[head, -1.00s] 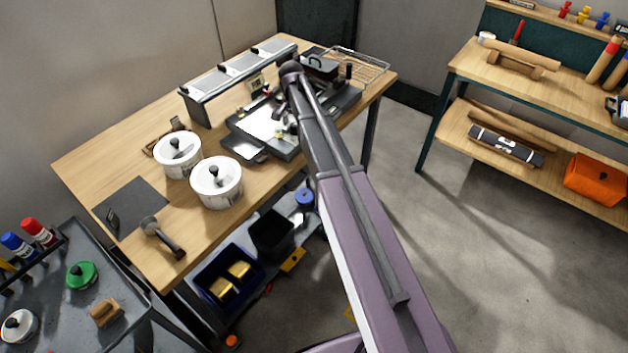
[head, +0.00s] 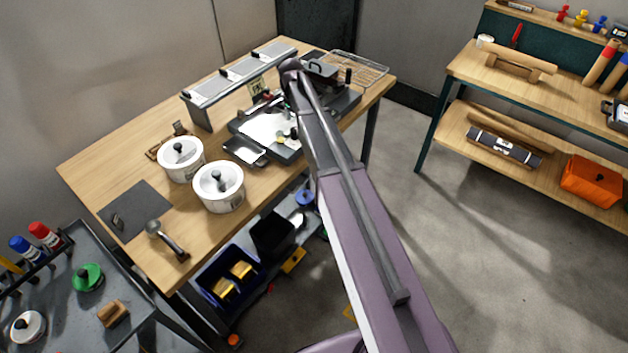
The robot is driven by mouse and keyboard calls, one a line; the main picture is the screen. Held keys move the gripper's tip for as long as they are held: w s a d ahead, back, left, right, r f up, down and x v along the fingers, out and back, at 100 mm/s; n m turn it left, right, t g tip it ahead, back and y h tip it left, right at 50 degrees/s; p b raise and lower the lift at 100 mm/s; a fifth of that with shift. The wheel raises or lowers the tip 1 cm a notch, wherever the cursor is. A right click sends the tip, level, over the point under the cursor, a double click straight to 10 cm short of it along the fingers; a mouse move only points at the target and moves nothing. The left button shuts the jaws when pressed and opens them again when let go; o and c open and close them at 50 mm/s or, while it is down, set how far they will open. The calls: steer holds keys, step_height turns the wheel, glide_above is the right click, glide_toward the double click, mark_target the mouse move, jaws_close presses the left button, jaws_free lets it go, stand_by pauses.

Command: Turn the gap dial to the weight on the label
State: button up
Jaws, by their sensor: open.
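A grey-black machine (head: 268,128) with a pale flat bed stands on the far right part of the wooden table. Small knobs (head: 281,138) show at its near edge, partly beside my arm; I cannot tell which one is the gap dial or read any setting. My gripper cannot be made out; the arm's end appears hidden behind the arm itself, around the machine.
Two white lidded pots (head: 219,187) stand on the table, left of the machine. A dark mat (head: 134,211) and a scoop (head: 166,240) lie at the near left. A raised grey rack (head: 240,76) runs along the back, and a wire rack (head: 357,68) lies at the far right.

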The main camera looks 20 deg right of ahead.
mark_target(295, 129)
steer(key=shift+r+p, duration=5.2)
steer(key=shift+r, duration=0.35)
steer(key=s+f+n+b, duration=0.3)
steer(key=s+n, duration=0.1)
steer(key=s, duration=0.5)
steer(key=s+a+f+n+b, duration=0.1)
steer(key=s+f+n+b, duration=0.3)
steer(key=s, duration=0.5)
steer(key=s+f+n+b, duration=0.4)
steer(key=s+n, duration=0.1)
steer(key=s, duration=0.5)
steer(key=shift+a+n, duration=0.2)
steer(key=shift+n, duration=0.2)
steer(key=shift+f, duration=0.1)
